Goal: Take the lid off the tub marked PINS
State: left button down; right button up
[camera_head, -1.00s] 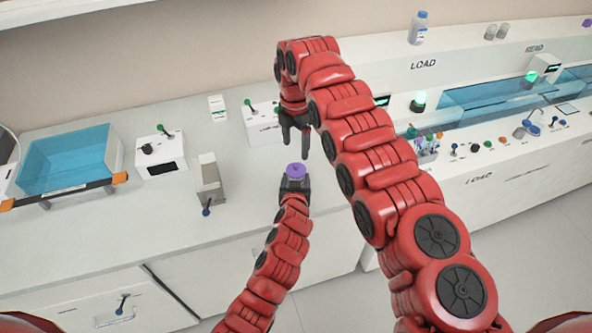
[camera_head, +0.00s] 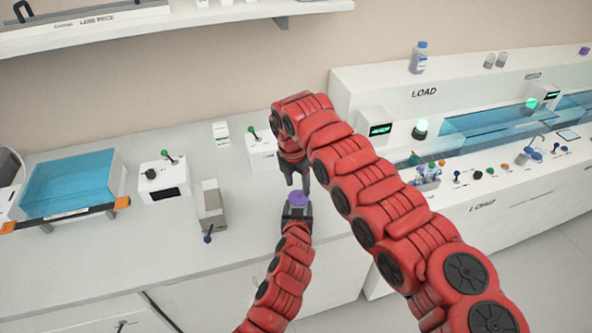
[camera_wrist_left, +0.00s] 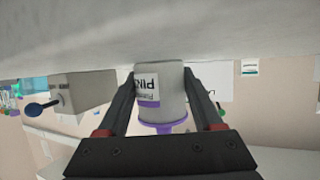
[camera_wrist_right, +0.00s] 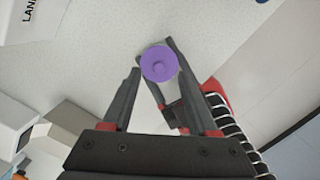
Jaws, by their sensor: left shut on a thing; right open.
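The tub marked PINS (camera_wrist_left: 174,88) is a pale tub with a white label and a purple lid. My left gripper (camera_head: 297,213) is shut on its body, one finger on each side. It appears upside down in the left wrist view. The purple lid (camera_head: 298,198) faces up in the head view and also shows in the right wrist view (camera_wrist_right: 159,64). My right gripper (camera_head: 298,188) is open, pointing down just above the lid. In the right wrist view the lid appears between its fingertips; I cannot tell whether they touch it.
A grey dispenser-like block (camera_head: 211,208) with a blue-knobbed lever stands left of the tub. A white box with a dial (camera_head: 163,180) and a blue bath (camera_head: 70,185) are further left. A rack of coloured tubes (camera_head: 427,175) is at right.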

aim_at(298, 193)
jog(key=shift+w+d+f, duration=0.1)
jog(key=shift+w+f, duration=0.1)
jog(key=shift+f, duration=1.15)
jog(key=shift+c, duration=0.2)
grip_shut()
jog(key=shift+r, duration=0.2)
jog(key=shift+r, duration=0.9)
jog(key=shift+r, duration=0.1)
jog(key=shift+r, duration=1.95)
pick_arm(q)
grip_release()
